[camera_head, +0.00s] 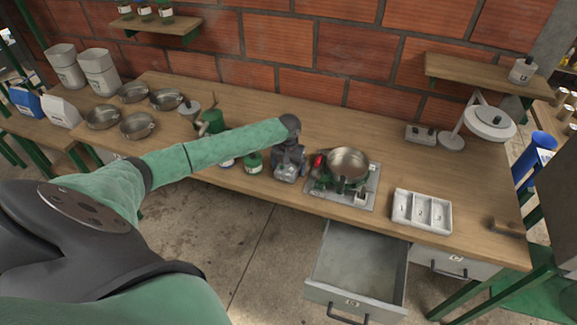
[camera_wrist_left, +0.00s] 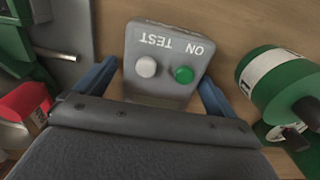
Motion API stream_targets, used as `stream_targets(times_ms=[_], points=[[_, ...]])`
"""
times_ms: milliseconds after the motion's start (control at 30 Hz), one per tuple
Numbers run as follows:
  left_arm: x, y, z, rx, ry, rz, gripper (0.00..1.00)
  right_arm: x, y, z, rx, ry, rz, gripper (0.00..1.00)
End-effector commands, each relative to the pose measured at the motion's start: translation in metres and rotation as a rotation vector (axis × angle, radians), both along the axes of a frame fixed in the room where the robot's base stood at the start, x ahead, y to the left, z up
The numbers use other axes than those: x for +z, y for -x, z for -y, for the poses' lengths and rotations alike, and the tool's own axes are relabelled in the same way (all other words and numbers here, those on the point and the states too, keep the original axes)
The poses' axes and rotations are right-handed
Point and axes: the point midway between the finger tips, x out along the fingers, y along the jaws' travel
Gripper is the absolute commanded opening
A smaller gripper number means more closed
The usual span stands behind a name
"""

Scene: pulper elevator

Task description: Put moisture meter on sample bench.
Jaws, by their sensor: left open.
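The moisture meter appears to be the grey box (camera_wrist_left: 160,48) marked ON and TEST, with a white and a green button, in the left wrist view. It lies on a wooden surface; in the head view a light grey part of it (camera_head: 286,173) shows below my left gripper (camera_head: 289,158). My left gripper is open, with its blue fingers on either side of the meter in the left wrist view (camera_wrist_left: 158,75). Contact cannot be told. The wooden bench (camera_head: 330,130) runs along the brick wall; whether it is the sample bench is unclear. My right gripper is not in view.
A metal pot (camera_head: 347,163) stands on a plate right of the gripper, with a red item (camera_head: 319,162) beside it. A green canister (camera_head: 252,162) is close on the left. A white divided tray (camera_head: 421,211) lies farther right. A drawer (camera_head: 355,265) stands open below.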

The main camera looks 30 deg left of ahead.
Motion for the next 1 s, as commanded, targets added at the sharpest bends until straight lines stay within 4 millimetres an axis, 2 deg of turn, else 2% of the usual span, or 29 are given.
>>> stream_targets(times_ms=[167,267,400,600,800,1000], points=[[0.005,0.0,0.0,0.0,0.001,0.001,0.94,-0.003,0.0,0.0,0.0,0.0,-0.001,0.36],[0.016,-0.001,0.0,0.001,0.001,0.002,0.94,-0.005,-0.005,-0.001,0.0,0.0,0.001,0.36],[0.04,-0.001,0.0,-0.001,0.0,0.004,0.94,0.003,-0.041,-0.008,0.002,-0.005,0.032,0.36],[0.079,-0.001,-0.001,0.001,0.0,0.003,0.94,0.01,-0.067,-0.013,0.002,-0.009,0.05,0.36],[0.108,-0.001,0.0,0.0,0.001,0.002,0.94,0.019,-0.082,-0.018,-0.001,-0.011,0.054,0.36],[0.121,-0.001,0.0,0.0,0.001,0.0,0.94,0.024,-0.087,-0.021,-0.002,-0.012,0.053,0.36]])
